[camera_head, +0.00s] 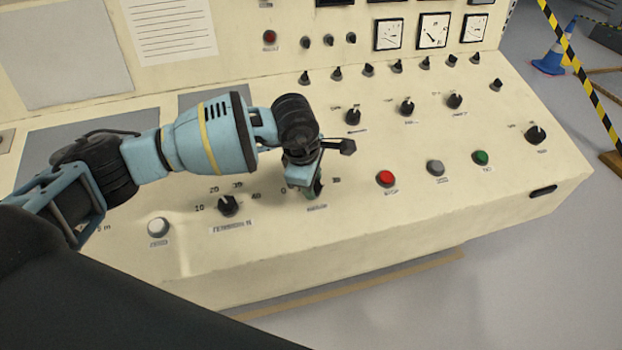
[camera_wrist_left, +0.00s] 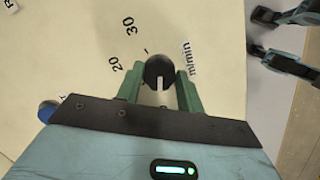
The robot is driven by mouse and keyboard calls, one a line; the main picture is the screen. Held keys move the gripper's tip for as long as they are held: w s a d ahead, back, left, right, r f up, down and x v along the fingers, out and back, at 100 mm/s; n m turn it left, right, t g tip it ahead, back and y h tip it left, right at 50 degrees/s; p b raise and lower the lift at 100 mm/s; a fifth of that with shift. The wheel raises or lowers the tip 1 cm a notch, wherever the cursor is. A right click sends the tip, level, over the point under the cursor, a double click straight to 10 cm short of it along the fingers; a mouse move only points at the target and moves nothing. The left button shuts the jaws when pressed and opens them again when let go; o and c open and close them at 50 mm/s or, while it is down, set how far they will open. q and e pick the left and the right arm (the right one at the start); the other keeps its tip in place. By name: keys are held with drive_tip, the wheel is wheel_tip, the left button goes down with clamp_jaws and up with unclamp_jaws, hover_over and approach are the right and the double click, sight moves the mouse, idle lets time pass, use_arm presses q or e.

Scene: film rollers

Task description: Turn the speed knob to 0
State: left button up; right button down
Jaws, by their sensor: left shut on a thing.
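The speed knob (camera_wrist_left: 158,68) is a round black knob on the cream console, in the middle of the left wrist view. The printed marks 20 and 30 and a "m/min" label lie around it. Its white pointer line points down in that view, towards my gripper's body and away from the 30. My left gripper (camera_wrist_left: 160,78) has its green fingers shut on the knob, one on each side. In the head view my left gripper (camera_head: 313,187) reaches down over the knob and mostly hides it.
A second knob (camera_head: 228,205) with its own scale and a white button (camera_head: 158,227) are to the left. A red button (camera_head: 386,178), grey button (camera_head: 435,167) and green button (camera_head: 480,157) are to the right. More knobs stand behind. Floor lies beyond the console's front edge.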

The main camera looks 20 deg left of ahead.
use_arm(q)
drive_tip(key=shift+n, duration=0.4)
drive_tip(key=o, duration=1)
drive_tip(key=shift+r, duration=0.1)
drive_tip(key=v, duration=0.7)
drive_tip(key=shift+r, duration=0.35)
drive_tip(key=shift+s, duration=0.1)
